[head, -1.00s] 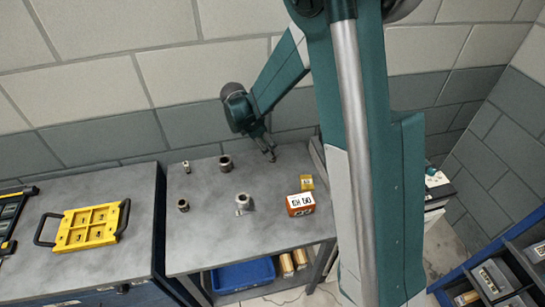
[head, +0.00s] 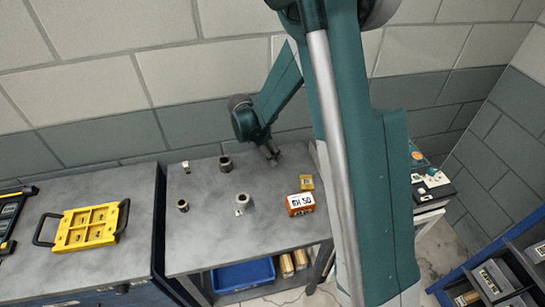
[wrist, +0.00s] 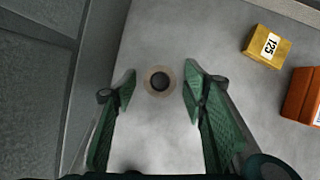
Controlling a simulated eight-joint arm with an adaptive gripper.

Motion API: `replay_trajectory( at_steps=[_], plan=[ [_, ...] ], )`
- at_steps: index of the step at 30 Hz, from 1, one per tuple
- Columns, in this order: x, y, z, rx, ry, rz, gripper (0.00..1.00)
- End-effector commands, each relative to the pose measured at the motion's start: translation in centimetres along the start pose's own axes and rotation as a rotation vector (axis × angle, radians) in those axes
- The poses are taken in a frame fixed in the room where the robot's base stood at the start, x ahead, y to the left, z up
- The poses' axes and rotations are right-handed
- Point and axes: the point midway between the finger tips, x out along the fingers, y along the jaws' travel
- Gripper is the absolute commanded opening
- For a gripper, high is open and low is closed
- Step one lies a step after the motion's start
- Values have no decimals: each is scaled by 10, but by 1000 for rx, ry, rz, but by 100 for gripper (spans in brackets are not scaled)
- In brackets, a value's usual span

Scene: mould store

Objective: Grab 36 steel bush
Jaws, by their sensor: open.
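A round bush (wrist: 150,90) with a tan-grey rim and a dark bore stands on the grey bench top, between and just beyond my fingertips in the wrist view. My gripper (wrist: 158,85) is open, with a finger on each side and a visible gap to the bush. In the head view my gripper (head: 271,157) is low over the back right of the bench, and I cannot make out this bush there. Other bushes stand to the left: back (head: 225,163), far left (head: 186,167), front left (head: 183,205) and middle (head: 244,201). No size marking is readable on any bush.
A yellow box (wrist: 266,46) marked 125 and an orange box (wrist: 302,97) stand to the right in the wrist view. The back wall (head: 90,135) is close behind my gripper. A yellow tray (head: 88,226) lies on the left bench. The bench middle has free room.

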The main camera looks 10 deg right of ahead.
Motion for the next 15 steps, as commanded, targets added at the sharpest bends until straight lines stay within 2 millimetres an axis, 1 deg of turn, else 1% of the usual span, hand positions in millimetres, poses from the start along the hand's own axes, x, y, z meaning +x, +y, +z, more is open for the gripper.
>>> replay_trajectory(
  at_steps=[6, 7, 12, 14, 15],
  plan=[
    [0, 0, 0, 0, 0, 0, 43],
    [0, 0, 0, 0, 0, 0, 42],
    [0, 0, 0, 0, 0, 0, 19],
    [0, 0, 0, 0, 0, 0, 11],
    [0, 0, 0, 0, 0, 0, 10]
  ],
)
